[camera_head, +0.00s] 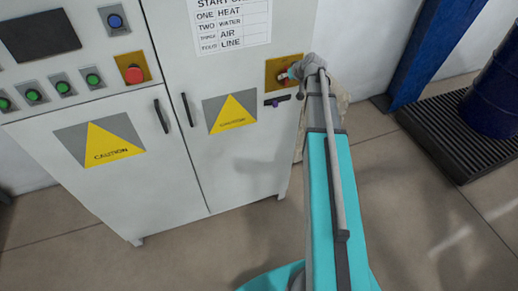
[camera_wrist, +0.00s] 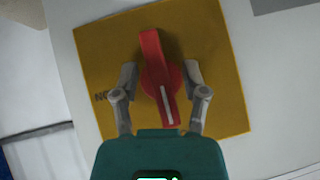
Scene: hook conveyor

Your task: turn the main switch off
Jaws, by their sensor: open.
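The main switch (camera_wrist: 158,80) is a red rotary handle with a white line, on a yellow plate (camera_wrist: 215,60). In the wrist view the handle runs nearly upright in the picture, leaning slightly. My gripper (camera_wrist: 164,82) is open, with one finger on each side of the red knob; I cannot tell if either finger touches it. In the head view a little red of the switch (camera_head: 283,76) shows on its yellow plate (camera_head: 275,65) on the right cabinet door, and my arm and gripper partly cover it. Lettering on the plate is mostly hidden.
The grey cabinet (camera_head: 170,160) carries a red emergency button (camera_head: 133,73), several green buttons, a blue knob (camera_head: 115,21), door handles and caution signs. A blue post (camera_head: 425,50) and a blue barrel (camera_head: 495,95) on a dark grate stand right. The floor in front is clear.

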